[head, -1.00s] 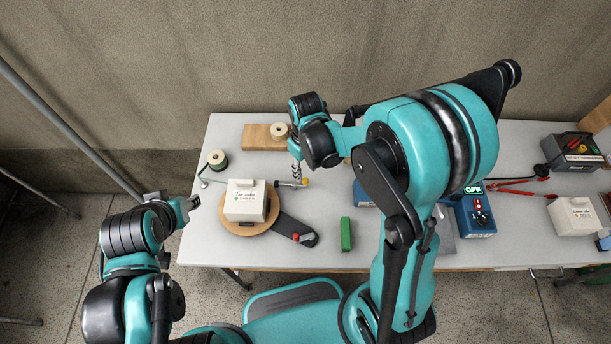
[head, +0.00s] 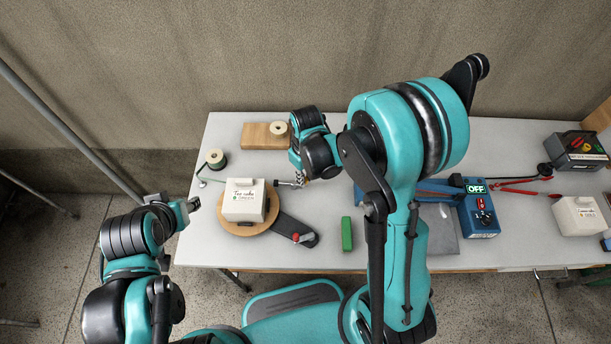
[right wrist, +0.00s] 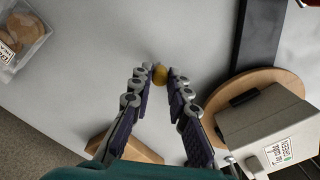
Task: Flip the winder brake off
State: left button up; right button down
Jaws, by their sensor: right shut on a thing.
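A small yellow knob (right wrist: 160,74) sits between the fingertips of my right gripper (right wrist: 160,84), which is shut on it. In the head view my right gripper (head: 299,178) is at the end of a thin grey lever (head: 287,183), just right of a white lidded box. The box (head: 240,205) stands on a round wooden disc (head: 233,229). A dark arm (head: 292,227) with a red knob (head: 297,237) reaches out from the disc. My left gripper (head: 190,205) hangs left of the disc, near the table edge; its jaws are too small to read.
A thread spool (head: 216,159) stands behind the disc, and a wooden block (head: 257,136) with another spool is at the back. A green block (head: 346,233) lies in front. A blue device (head: 478,215) showing OFF stands right. My right arm covers the table's middle.

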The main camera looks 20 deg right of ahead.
jog(key=shift+s+m, duration=0.2)
jog(key=shift+m, duration=0.4)
jog(key=c, duration=1.4)
grip_release()
jog(key=shift+c, duration=0.2)
notch_tip(320, 180, up, 12)
